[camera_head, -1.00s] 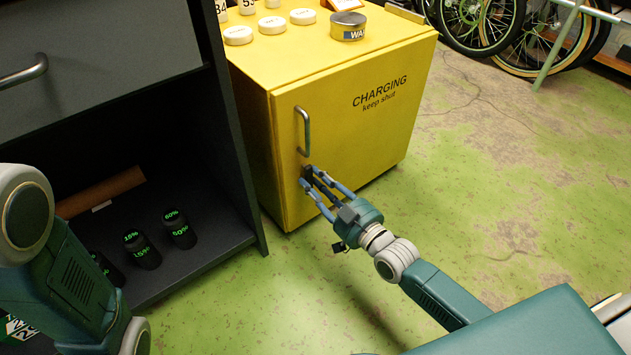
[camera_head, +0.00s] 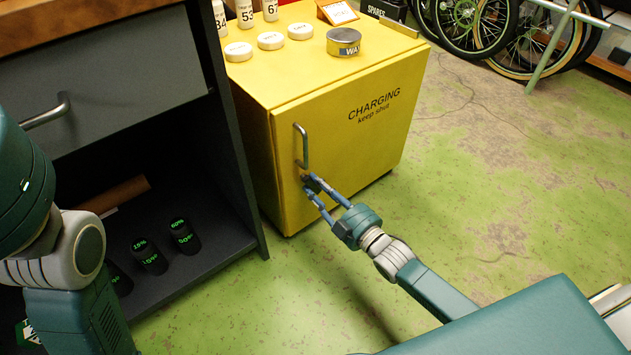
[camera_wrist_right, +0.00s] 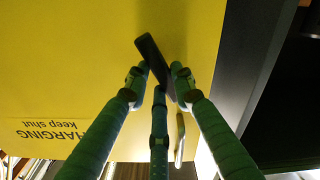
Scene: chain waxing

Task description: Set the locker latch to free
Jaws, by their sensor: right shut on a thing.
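The yellow locker (camera_head: 340,150), labelled "CHARGING keep shut", stands with its door closed. Its dark latch (camera_head: 305,180) sits on the door just below the metal handle (camera_head: 301,146). In the right wrist view the latch (camera_wrist_right: 152,55) is a black bar, tilted relative to the handle (camera_wrist_right: 180,138). My right gripper (camera_head: 312,187) is at the latch, its fingers shut on it; the wrist view shows the bar between the fingertips (camera_wrist_right: 158,80). In the head view the fingers partly hide the latch. My left arm shows at the left edge; its gripper is out of view.
White round tins (camera_head: 271,41), bottles and a wax tin (camera_head: 343,42) stand on the locker top. A dark cabinet (camera_head: 240,170) with a grey drawer (camera_head: 100,95) and black canisters (camera_head: 150,257) is left of the locker. Green floor (camera_head: 480,200) is open at right.

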